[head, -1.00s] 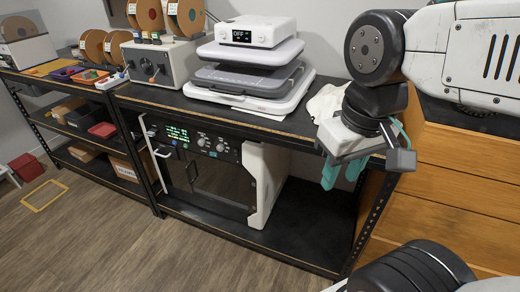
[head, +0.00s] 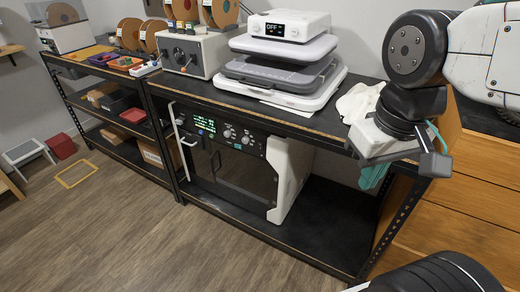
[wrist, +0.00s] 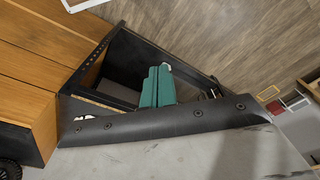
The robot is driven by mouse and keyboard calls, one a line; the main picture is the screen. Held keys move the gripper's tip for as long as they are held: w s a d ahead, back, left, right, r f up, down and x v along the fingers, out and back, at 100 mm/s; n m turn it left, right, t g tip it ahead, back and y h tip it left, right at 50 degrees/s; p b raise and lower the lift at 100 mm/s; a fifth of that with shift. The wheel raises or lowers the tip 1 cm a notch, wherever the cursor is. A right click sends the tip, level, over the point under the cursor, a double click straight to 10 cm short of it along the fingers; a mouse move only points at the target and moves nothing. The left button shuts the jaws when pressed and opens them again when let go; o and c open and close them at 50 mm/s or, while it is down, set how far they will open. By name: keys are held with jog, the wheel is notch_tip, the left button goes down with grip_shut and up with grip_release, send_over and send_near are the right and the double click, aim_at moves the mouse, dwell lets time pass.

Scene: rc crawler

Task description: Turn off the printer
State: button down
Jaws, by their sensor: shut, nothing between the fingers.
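A boxy machine (head: 243,172) with a dark front door, white side panel, knobs and a lit green display (head: 205,125) stands on the lower shelf of the black bench; it may be the printer. On the bench top, a white and grey press-like device (head: 285,75) carries a white box whose small screen (head: 274,28) reads "OFF". I cannot tell for sure which is the printer. My gripper (head: 373,176) has teal fingers, shut and empty, hanging near the bench's right front edge, apart from both machines. The fingers also show in the wrist view (wrist: 157,86).
A white cloth (head: 358,101) lies at the bench top's right end. A grey box (head: 197,52) and spools (head: 222,12) stand to the left. A wooden drawer unit (head: 455,215) is at the right. The wood floor (head: 150,235) in front is mostly clear; a step stool (head: 26,152) stands far left.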

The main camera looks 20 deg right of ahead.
jog(key=w+a+f+n+t, duration=0.2)
jog(key=w+f+n+t, duration=0.15)
jog(key=w+f, duration=1.1)
jog(key=w+a+f+n+t, duration=0.25)
jog(key=w+f+n, duration=0.25)
jog(key=w+f, duration=0.95)
jog(key=w+a+f+n+t, duration=0.3)
jog(key=w+f, duration=0.5)
jog(key=f, duration=1.3)
jog(key=w+r+n+t, duration=0.4)
jog(key=r+n+t, duration=0.3)
jog(key=r+t, duration=0.2)
notch_tip(320, 180, up, 2)
jog(key=shift+w+d+r, duration=0.15)
jog(key=shift+w+d, duration=0.25)
jog(key=shift+d, duration=0.05)
jog(key=shift+n, duration=0.25)
